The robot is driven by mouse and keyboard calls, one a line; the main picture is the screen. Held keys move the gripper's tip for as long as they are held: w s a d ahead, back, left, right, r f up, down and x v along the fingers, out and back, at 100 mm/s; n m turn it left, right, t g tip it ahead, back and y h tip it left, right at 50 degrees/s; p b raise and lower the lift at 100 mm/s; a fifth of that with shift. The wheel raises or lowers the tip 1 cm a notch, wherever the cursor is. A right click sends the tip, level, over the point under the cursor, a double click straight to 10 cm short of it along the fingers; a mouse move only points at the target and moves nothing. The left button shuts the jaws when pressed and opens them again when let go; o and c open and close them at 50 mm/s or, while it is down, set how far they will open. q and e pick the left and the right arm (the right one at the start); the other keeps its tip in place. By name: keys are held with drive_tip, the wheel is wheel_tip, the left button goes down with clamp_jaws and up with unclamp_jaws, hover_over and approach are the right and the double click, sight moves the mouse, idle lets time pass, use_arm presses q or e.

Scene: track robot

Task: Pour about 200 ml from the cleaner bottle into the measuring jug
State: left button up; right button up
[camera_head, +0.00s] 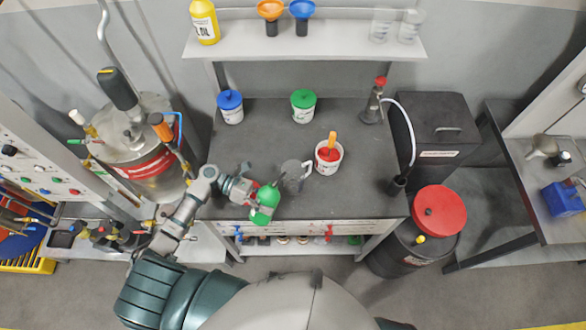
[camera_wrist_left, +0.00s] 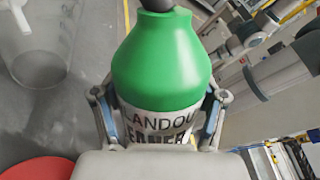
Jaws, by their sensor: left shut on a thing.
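The cleaner bottle (camera_head: 264,204) is green with a white label and a dark top. My left gripper (camera_head: 246,191) is shut on it, near the front edge of the bench. The left wrist view shows the bottle (camera_wrist_left: 162,65) between the two fingers (camera_wrist_left: 160,120), which grip around its label. The clear grey measuring jug (camera_head: 293,177) stands on the bench just to the right of the bottle. It also shows in the left wrist view (camera_wrist_left: 32,45), at the upper left, apart from the bottle. No liquid stream is visible, and the jug's level cannot be read. My right gripper is not in view.
A white tub (camera_head: 327,165) with red contents and an orange handle stands right of the jug. A pump bottle (camera_head: 374,104) is at back right.

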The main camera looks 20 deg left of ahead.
sight(265, 194)
use_arm(q)
drive_tip(key=shift+w+r, duration=0.1)
drive_tip(key=shift+w, duration=0.05)
drive_tip(key=shift+n, duration=0.3)
drive_tip(key=shift+n+y+b, duration=0.4)
drive_tip(key=shift+n+b, duration=0.05)
drive_tip(key=shift+n, duration=0.05)
drive_tip(key=shift+r+g+p, duration=0.3)
drive_tip(key=shift+r+p, duration=0.15)
drive_tip(key=shift+p, duration=0.5)
drive_tip(key=p, duration=0.2)
drive_tip(key=r+n+p, duration=0.1)
drive_tip(key=p, duration=0.1)
drive_tip(key=shift+s+g, duration=0.2)
drive_tip(key=shift+g, duration=0.1)
drive_tip(key=shift+a+r+n+y+p, duration=0.1)
drive_tip(key=shift+r+n+y+p, duration=0.25)
drive_tip(key=shift+p, duration=0.4)
drive_tip(key=shift+n, duration=0.25)
drive_tip(key=shift+r+g, duration=0.3)
drive_tip(key=shift+r, duration=0.05)
drive_tip(key=shift+r+n+g+y, duration=0.35)
drive_tip(key=shift+r+n, duration=0.25)
drive_tip(key=shift+n, duration=0.1)
idle(3.4)
